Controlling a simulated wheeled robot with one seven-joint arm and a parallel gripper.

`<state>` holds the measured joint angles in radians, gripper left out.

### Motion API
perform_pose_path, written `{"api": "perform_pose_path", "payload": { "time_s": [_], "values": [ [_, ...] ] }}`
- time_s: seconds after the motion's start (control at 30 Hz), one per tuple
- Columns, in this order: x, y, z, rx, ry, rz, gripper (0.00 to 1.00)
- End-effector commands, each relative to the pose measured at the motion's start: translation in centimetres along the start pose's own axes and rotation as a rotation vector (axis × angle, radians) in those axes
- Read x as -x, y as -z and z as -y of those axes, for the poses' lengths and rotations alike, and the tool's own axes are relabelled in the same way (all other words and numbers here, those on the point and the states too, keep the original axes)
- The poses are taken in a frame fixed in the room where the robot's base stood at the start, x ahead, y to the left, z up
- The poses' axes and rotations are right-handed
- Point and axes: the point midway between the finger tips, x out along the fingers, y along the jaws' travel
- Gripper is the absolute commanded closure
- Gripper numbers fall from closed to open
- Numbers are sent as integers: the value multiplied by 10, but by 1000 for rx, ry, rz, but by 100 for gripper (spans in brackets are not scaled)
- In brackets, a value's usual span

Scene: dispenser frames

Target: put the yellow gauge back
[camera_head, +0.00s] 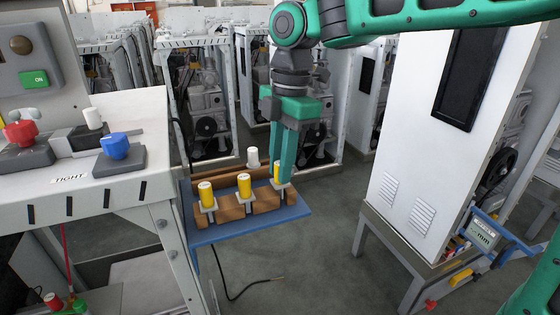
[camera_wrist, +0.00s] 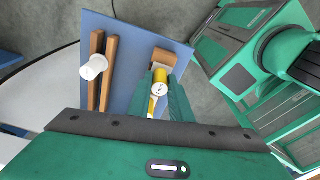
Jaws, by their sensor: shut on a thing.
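My gripper (camera_head: 283,178) is shut on a yellow gauge (camera_head: 277,172) at the right end of the wooden block (camera_head: 229,212). One finger partly covers this gauge, so I cannot tell whether it is fully seated. In the wrist view the fingers hold the same yellow gauge (camera_wrist: 158,96) by its sides, its white end facing the camera. Two more yellow gauges stand upright in the block, one at the left (camera_head: 206,194) and one in the middle (camera_head: 244,186). Each sits in a pale square holder.
The block stands on a blue shelf (camera_head: 300,211). Behind it a white-topped piece (camera_head: 253,157) stands at wooden rails (camera_wrist: 109,72). A bench with red, blue and white knobs (camera_head: 114,146) adjoins on the left. A white cabinet (camera_head: 425,150) stands to the right.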

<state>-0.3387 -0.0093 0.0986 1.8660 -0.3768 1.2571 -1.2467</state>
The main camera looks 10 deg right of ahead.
Motion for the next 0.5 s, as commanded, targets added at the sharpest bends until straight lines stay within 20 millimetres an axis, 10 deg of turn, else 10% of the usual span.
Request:
{"api": "perform_pose_path", "payload": {
  "time_s": [0.5],
  "values": [
    [-11,-1,0,1,1,0,100]
  ]
}}
